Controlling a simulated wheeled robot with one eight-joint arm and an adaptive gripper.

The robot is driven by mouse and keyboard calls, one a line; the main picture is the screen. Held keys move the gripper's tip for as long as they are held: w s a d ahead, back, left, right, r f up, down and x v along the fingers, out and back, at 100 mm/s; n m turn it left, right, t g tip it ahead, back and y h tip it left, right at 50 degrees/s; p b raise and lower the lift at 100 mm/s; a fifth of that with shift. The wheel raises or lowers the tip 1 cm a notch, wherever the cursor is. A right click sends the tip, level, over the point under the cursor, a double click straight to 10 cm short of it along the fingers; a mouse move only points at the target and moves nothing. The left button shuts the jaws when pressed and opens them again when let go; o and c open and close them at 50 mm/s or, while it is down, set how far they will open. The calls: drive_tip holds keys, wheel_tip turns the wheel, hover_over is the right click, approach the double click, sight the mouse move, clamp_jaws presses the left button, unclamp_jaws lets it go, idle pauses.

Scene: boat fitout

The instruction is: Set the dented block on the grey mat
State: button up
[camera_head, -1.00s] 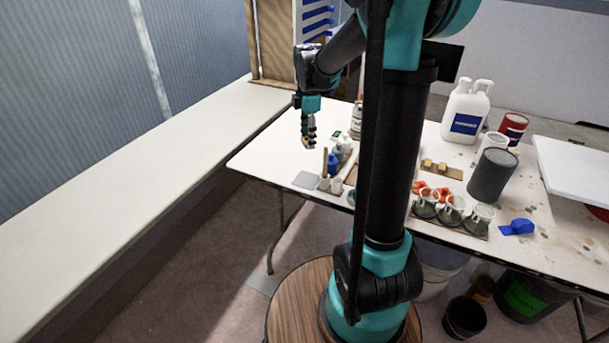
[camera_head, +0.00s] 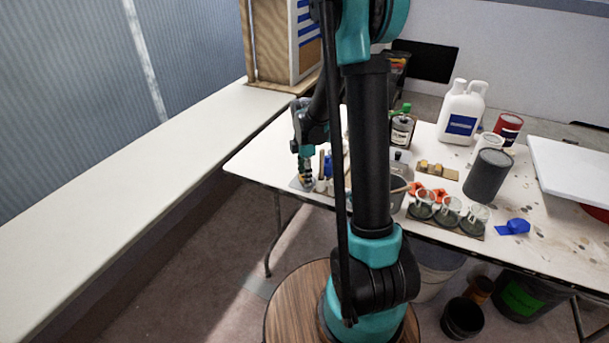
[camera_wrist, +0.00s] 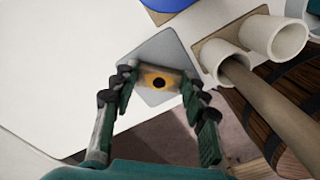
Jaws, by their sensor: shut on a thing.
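The dented block (camera_wrist: 172,79) is small and tan with a yellow-orange patch around a dark round dent. It sits between the fingers of my gripper (camera_wrist: 158,86) in the wrist view, and the gripper is shut on it. The grey mat (camera_wrist: 148,50) shows behind and around the block. In the head view my gripper (camera_head: 305,178) points down over the mat (camera_head: 296,184) at the table's left front corner. I cannot tell whether the block touches the mat. The fingers and arm hide part of the mat.
Beside the mat stand white cups (camera_wrist: 284,38), one holding a wooden stick (camera_wrist: 262,96). A blue object (camera_wrist: 168,4) lies beyond the mat. Glass jars (camera_head: 447,212), a dark grey can (camera_head: 487,176) and a white jug (camera_head: 461,112) stand further right. The table edge is close.

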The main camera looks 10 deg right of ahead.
drive_tip(key=shift+f, duration=0.15)
drive_tip(key=o, duration=0.8)
wheel_tip(320, 180, up, 12)
drive_tip(key=shift+r, duration=0.2)
idle(0.4)
